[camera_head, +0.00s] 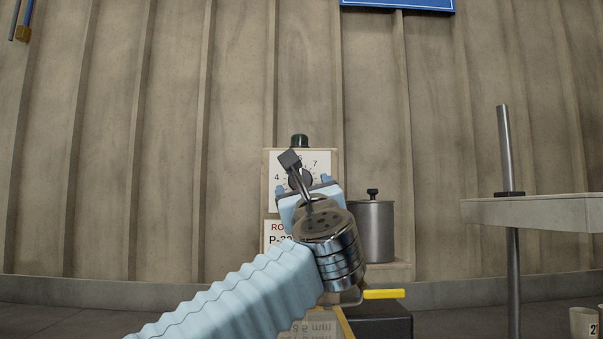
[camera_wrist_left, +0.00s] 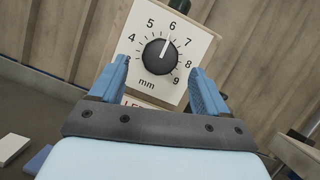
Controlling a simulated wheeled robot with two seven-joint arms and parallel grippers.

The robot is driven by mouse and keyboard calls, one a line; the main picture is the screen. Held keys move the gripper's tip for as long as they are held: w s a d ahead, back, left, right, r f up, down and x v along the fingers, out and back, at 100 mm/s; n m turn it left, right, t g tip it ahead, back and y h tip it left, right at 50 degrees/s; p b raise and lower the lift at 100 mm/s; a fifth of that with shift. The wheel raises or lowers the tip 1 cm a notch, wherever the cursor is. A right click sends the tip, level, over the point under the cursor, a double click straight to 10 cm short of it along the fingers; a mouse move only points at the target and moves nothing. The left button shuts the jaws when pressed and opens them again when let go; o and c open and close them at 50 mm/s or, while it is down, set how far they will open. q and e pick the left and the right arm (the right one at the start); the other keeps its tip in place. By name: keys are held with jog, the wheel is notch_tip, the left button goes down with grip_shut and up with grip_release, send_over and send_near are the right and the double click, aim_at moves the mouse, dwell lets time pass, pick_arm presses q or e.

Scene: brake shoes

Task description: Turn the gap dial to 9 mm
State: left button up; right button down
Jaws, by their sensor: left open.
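The gap dial is a round black knob (camera_wrist_left: 159,57) with a white pointer line on a white plate (camera_wrist_left: 137,46) marked 4 to 9 and "mm". The pointer is at about 6. In the head view the dial plate (camera_head: 285,165) is partly covered by my left arm, and only part of the knob shows. My left gripper (camera_wrist_left: 160,66) is open, with its blue fingers on either side of the knob and apart from it in the wrist picture. It also shows from behind in the head view (camera_head: 303,184). My right gripper is not in view.
A grey lidded pot (camera_head: 373,231) stands right of the dial. A grey table (camera_head: 545,211) with an upright metal post (camera_head: 506,150) is at the right. A yellow bar (camera_head: 383,294) sits low, above a black box (camera_head: 385,325). A panelled wall is behind.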

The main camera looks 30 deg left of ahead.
aim_at(307, 176)
pick_arm(q)
jog(key=p+x, duration=0.1)
jog(key=x, duration=0.2)
jog(key=shift+w+a+r, duration=0.15)
jog(key=shift+w+a, duration=0.1)
jog(key=shift+w, duration=0.05)
jog(key=c, duration=1)
jog(key=shift+c, duration=0.2)
